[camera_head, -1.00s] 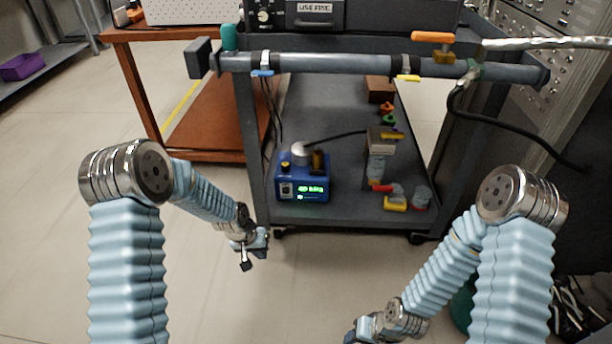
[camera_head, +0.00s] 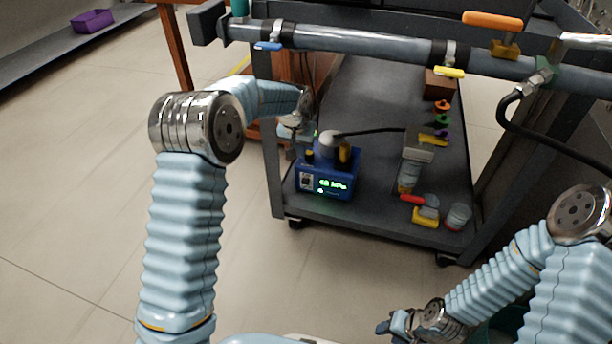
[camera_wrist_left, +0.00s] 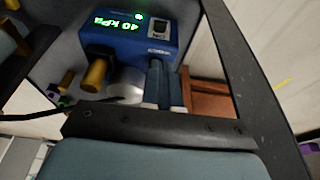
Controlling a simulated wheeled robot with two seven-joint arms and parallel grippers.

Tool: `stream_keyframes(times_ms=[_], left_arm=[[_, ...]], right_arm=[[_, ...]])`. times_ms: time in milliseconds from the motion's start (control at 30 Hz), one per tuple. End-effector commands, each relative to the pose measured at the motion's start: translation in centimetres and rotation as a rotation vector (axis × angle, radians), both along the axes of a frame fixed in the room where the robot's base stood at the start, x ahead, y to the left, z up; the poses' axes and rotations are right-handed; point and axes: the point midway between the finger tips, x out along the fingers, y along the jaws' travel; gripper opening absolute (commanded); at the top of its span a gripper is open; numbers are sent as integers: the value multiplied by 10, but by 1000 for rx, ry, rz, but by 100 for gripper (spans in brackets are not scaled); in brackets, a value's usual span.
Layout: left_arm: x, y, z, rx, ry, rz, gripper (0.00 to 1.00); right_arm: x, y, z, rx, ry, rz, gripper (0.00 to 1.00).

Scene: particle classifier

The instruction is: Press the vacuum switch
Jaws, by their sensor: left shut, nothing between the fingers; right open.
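The vacuum unit is a blue box (camera_head: 345,185) with a lit green display, on the cart's lower shelf. Its switch (camera_head: 306,181) is a dark rocker on a pale plate, left of the display. In the left wrist view, the switch (camera_wrist_left: 160,27) is on the box (camera_wrist_left: 135,48), and the display reads 40 kPa. My left gripper (camera_head: 299,139) is above and beside the box's left end. In the left wrist view, its shut, empty fingers (camera_wrist_left: 165,66) point at the box near the switch; contact cannot be told. My right gripper (camera_head: 384,327) is open, low in front of the cart.
A grey pipe (camera_head: 360,42) with coloured valve handles crosses above the shelf (camera_head: 370,110). A black hose (camera_head: 375,131) leads from the unit to fittings (camera_head: 410,170) on its right. The cart's left post (camera_head: 271,165) is close to my left gripper. Open floor lies in front.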

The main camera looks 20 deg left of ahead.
Motion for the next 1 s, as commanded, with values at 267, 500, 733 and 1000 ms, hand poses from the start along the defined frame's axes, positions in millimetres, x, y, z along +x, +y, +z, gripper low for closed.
stream_keyframes(times_ms=[267,500,733,1000], left_arm=[[0,0,-2,0,0,0,0],[9,-1,-33,0,3,-1,0],[23,-1,-82,-1,2,0,0],[28,-1,-124,-1,1,0,0]], right_arm=[[0,0,0,0,0,0,43],[0,0,-5,1,1,0,43],[0,1,-10,2,1,2,43],[0,2,-15,4,3,2,43]])
